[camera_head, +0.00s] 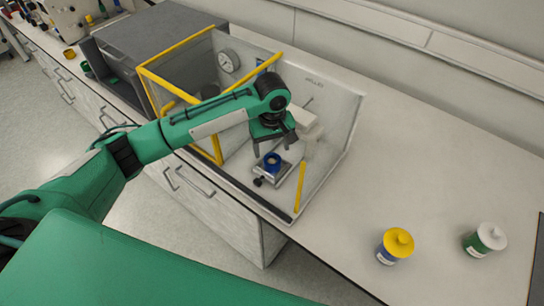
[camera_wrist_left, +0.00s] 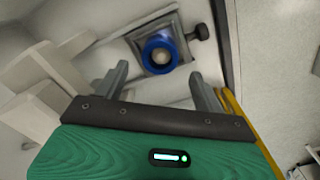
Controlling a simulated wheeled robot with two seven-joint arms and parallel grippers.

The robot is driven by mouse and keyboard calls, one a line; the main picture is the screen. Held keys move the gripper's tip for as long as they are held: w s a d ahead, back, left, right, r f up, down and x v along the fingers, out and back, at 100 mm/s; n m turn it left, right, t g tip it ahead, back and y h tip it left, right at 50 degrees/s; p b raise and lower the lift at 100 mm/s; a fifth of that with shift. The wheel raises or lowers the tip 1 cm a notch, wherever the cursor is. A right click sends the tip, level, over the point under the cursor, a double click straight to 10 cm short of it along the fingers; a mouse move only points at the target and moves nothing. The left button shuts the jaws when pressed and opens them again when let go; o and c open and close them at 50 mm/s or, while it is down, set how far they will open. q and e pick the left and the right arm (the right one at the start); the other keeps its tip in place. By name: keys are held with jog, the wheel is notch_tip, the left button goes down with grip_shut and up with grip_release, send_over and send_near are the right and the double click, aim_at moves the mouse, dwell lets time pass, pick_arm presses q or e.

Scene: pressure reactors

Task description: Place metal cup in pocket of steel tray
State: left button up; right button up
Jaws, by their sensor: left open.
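A small square steel tray (camera_head: 290,169) with a dark knob sits inside the clear-walled enclosure; it also shows in the left wrist view (camera_wrist_left: 178,22). A round blue-rimmed piece (camera_head: 272,162) with a pale grey, metallic-looking centre rests on the tray, and it shows in the left wrist view (camera_wrist_left: 160,50). I cannot tell whether this is the metal cup or how deep it sits in a pocket. My left gripper (camera_head: 273,152) is open and empty just above it. In the left wrist view its fingers (camera_wrist_left: 159,74) are spread, with the blue piece beyond their tips. My right gripper is out of view.
The enclosure has clear walls with yellow edging (camera_head: 300,187) close around my left gripper. White blocky equipment (camera_head: 306,123) stands beside the gripper. A yellow-lidded jar (camera_head: 395,246) and a white-lidded green jar (camera_head: 485,240) stand on the right bench. The bench between is clear.

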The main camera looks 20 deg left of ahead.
pick_arm(q)
notch_tip(320, 180, up, 7)
jog(key=shift+b, duration=0.45)
jog(key=shift+f, duration=0.1)
